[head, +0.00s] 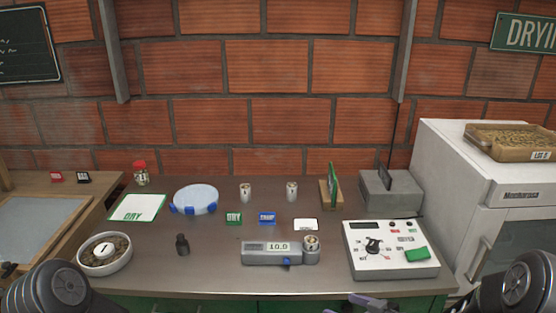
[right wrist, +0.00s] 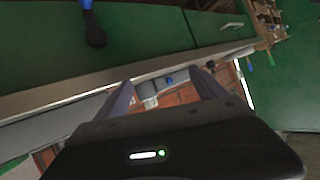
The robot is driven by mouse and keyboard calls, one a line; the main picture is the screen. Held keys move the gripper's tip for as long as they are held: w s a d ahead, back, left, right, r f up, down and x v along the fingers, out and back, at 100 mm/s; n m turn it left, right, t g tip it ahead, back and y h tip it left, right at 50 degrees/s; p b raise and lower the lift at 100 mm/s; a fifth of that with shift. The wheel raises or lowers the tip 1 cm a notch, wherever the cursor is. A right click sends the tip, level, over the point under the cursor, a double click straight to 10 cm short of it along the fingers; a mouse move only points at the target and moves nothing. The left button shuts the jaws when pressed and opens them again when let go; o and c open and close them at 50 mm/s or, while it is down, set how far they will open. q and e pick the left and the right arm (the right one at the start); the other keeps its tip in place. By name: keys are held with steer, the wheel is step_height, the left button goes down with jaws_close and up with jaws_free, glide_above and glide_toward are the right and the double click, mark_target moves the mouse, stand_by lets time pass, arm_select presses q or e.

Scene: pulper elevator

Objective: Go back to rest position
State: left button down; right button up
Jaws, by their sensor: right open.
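My right gripper (right wrist: 160,95) is open in the right wrist view, its two fingers apart with nothing between them. The front edge of the workbench shows beyond the fingers. In the head view the tip of a gripper (head: 368,301) just shows at the bottom edge, below the front of the bench (head: 215,272). Dark rounded parts of my arms show in both lower corners of the head view. My left gripper is not visible.
A white cabinet (head: 455,165) stands right. Green drawers (right wrist: 120,45) show in the right wrist view.

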steer(key=s+a+f+m+g+h, duration=0.2)
steer(key=s+a+f+m, duration=0.1)
steer(key=s+f, duration=0.4)
steer(key=s+a+f+m+g+h, duration=0.25)
steer(key=s+f, duration=0.25)
steer(key=f, duration=0.3)
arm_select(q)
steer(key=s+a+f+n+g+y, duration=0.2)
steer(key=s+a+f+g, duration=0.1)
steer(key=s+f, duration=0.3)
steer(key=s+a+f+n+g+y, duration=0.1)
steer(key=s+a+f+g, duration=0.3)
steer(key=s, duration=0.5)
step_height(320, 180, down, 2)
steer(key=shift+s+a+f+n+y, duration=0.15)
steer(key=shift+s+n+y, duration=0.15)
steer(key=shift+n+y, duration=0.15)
arm_select(e)
steer(key=s+a+f+m+g, duration=0.1)
steer(key=s+a+f+g, duration=0.1)
steer(key=s, duration=0.6)
steer(key=s+a+f+m+g, duration=0.1)
steer(key=s+a+f+g, duration=0.1)
steer(key=s, duration=0.6)
steer(key=shift+s+a+f+m, duration=0.2)
steer(key=shift+a+f+m, duration=0.15)
steer(key=shift+f, duration=0.15)
